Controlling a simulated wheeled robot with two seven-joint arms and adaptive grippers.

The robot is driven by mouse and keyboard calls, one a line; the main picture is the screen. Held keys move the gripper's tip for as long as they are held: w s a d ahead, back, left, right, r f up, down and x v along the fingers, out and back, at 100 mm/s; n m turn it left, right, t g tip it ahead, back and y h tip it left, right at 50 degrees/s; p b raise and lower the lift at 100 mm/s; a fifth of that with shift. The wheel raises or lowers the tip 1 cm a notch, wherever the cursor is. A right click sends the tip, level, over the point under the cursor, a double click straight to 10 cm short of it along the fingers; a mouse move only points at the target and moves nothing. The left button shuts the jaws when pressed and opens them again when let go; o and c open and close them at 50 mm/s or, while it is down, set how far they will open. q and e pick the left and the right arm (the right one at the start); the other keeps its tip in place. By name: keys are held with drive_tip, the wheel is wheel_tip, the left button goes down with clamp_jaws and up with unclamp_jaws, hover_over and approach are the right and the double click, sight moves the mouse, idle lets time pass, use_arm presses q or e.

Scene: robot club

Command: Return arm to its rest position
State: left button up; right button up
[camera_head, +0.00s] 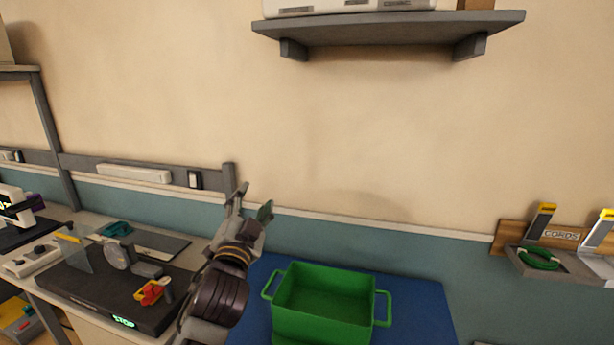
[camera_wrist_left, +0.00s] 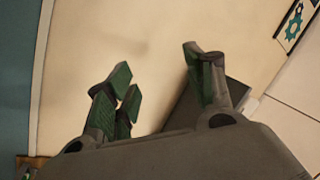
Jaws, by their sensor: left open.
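My left gripper (camera_head: 250,205) is raised in front of the wall, above and to the left of the green bin. Its fingers point up and are spread apart with nothing between them. In the left wrist view the open green-padded fingers (camera_wrist_left: 160,95) show against the pale wall. My left arm comes up from the bottom of the head view. My right gripper is not in either view.
An empty-looking green bin (camera_head: 325,300) with handles stands on a blue mat (camera_head: 425,305). A black machine (camera_head: 105,290) with a green display sits on the left bench. A wall shelf (camera_head: 390,28) is above. A cord holder (camera_head: 560,262) is at right.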

use_arm(q)
drive_tip(key=s+a+f+n+g+y, duration=0.1)
drive_tip(key=s+a+f+n+g, duration=0.15)
drive_tip(key=f, duration=0.55)
drive_tip(key=s+a+f+n+g, duration=0.1)
drive_tip(key=s+a+f+g, duration=0.15)
drive_tip(key=f, duration=0.65)
drive_tip(key=s+a+f+n+g+y, duration=0.1)
drive_tip(key=s+a+f+g, duration=0.15)
drive_tip(key=f, duration=0.55)
drive_tip(key=s+a+f+n+g+h, duration=0.1)
drive_tip(key=s+a+f+n+g, duration=0.15)
drive_tip(key=s+f+g, duration=1.2)
drive_tip(key=s+f+t, duration=0.2)
drive_tip(key=s+f, duration=0.2)
drive_tip(key=f, duration=1.4)
drive_tip(key=s+f+t, duration=0.1)
drive_tip(key=s+f, duration=0.3)
drive_tip(key=f, duration=1.3)
drive_tip(key=s+a+f, duration=0.2)
drive_tip(key=s+f, duration=0.8)
drive_tip(key=s, duration=0.1)
drive_tip(key=s+a+f, duration=0.2)
drive_tip(key=s+f, duration=0.8)
drive_tip(key=s, duration=0.2)
drive_tip(key=shift+f+g, duration=0.4)
